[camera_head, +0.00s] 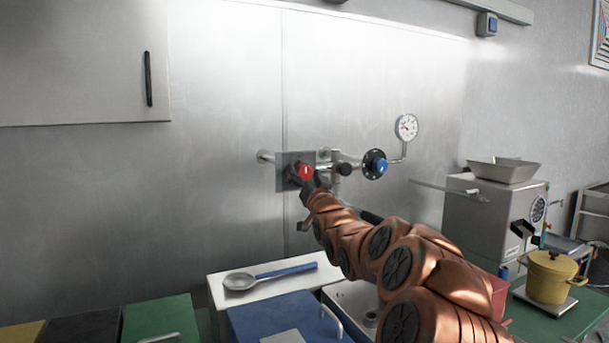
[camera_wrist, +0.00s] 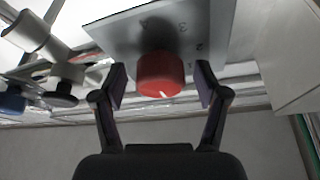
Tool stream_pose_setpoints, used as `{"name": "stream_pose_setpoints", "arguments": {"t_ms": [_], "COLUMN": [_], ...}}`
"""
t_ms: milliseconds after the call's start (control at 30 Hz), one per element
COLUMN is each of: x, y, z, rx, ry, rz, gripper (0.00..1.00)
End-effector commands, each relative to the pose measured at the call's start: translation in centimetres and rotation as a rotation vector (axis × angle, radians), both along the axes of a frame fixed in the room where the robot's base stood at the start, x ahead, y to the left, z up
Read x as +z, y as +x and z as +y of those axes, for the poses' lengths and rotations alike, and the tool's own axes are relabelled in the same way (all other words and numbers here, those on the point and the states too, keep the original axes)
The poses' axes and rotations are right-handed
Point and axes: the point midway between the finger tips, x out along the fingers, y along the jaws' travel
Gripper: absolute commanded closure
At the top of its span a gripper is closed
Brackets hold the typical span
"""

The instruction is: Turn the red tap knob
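The red tap knob (camera_head: 305,171) sits on a grey square plate (camera_head: 284,184) on the metal wall panel. In the wrist view the red knob (camera_wrist: 161,75) has a white mark on its lower edge, and the plate (camera_wrist: 119,36) carries dark numbers. My gripper (camera_wrist: 160,84) is open, with one finger on each side of the knob. A gap shows between each fingertip and the knob, so the fingers do not appear to touch it. In the head view my gripper (camera_head: 308,182) is at the knob and partly hidden by my arm.
Pipes run right from the plate to a blue-centred black knob (camera_head: 375,164) and a round gauge (camera_head: 406,127). Below are a sink (camera_head: 352,299), a blue-handled spoon (camera_head: 270,276) and a blue box (camera_head: 285,316). A grinder machine (camera_head: 490,220) and yellow pot (camera_head: 550,277) stand at right.

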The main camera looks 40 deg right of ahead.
Motion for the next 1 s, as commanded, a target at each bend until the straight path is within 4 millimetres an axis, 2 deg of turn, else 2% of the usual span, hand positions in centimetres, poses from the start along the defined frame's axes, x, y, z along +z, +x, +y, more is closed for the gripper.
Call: {"name": "stream_pose_setpoints", "arguments": {"t_ms": [67, 533, 767, 1000], "x": [-0.02, -0.04, -0.11, -0.32], "y": [-0.01, -0.01, -0.02, -0.06], "z": [0.00, -0.01, -0.04, -0.20], "rx": [0.000, 0.000, 0.000, -0.002], "ry": [0.000, 0.000, -0.014, -0.105], "rz": [0.000, 0.001, 0.006, 0.041], "gripper": [0.36, 0.85, 0.87, 0.87]}}
